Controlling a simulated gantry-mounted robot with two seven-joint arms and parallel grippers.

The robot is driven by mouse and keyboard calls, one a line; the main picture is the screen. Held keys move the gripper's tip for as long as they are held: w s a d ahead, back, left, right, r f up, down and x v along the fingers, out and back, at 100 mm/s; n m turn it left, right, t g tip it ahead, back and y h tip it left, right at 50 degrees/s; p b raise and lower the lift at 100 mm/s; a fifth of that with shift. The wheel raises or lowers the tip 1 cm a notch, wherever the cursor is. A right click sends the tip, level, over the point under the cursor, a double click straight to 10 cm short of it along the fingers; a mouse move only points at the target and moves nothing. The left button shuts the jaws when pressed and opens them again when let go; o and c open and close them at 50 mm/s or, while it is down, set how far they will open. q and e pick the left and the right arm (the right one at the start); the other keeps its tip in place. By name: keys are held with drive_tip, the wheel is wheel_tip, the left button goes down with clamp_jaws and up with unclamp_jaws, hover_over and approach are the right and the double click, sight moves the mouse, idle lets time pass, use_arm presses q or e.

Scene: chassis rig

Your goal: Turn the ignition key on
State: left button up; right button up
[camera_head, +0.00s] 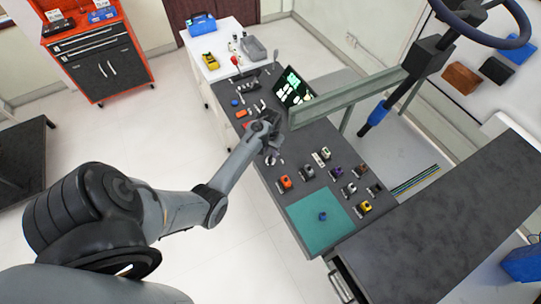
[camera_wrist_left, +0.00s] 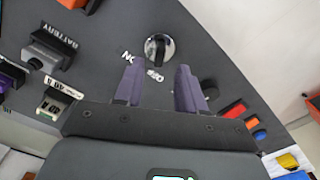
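The ignition switch (camera_wrist_left: 159,47) is a round silver disc with a black key knob in the dark panel. It shows in the left wrist view, with white ON and OFF lettering beside it. The knob's long side runs roughly up and down in that view. My left gripper (camera_wrist_left: 158,67) is open, its two purple-grey fingers apart and pointing toward the switch, with nothing seen between them. In the head view my left gripper (camera_head: 264,128) is over the middle of the panel and partly hides the controls there. My right gripper is not in view.
The dark panel (camera_head: 312,201) carries several coloured switches, including a battery switch (camera_wrist_left: 52,46). A screen (camera_head: 293,88) stands at its far edge, and a teal mat (camera_head: 306,226) lies at its near end. A steering wheel (camera_head: 497,38) hangs at upper right.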

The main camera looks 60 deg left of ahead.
sight(270, 157)
use_arm(q)
drive_tip(key=shift+f, duration=2.05)
clamp_jaws()
